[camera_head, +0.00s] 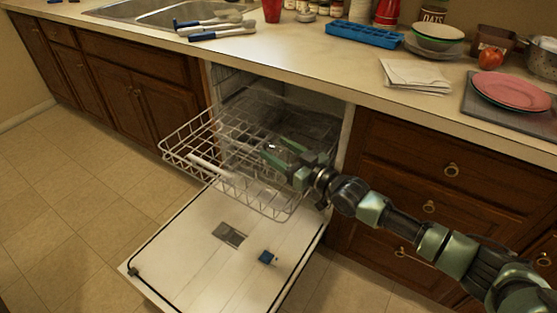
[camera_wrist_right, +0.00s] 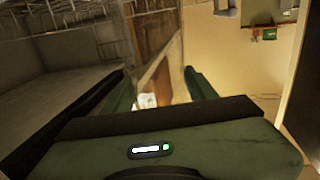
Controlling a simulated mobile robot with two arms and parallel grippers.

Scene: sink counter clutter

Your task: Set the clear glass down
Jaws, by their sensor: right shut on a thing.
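My right gripper (camera_head: 278,153) reaches in from the right, over the right part of the pulled-out white wire rack (camera_head: 190,140) of the dishwasher. It is shut on the clear glass, which is so transparent that its outline hardly shows in the head view. In the right wrist view the gripper's two green fingers (camera_wrist_right: 160,92) stand apart, with a small bright patch (camera_wrist_right: 148,100) between them that may be part of the glass. I cannot tell whether the glass touches the rack. My left gripper is not in view.
The rack's left part looks free. On the counter are blue-handled utensils (camera_head: 215,30), a blue tray (camera_head: 365,35), a folded cloth (camera_head: 415,76) and pink plates (camera_head: 510,90).

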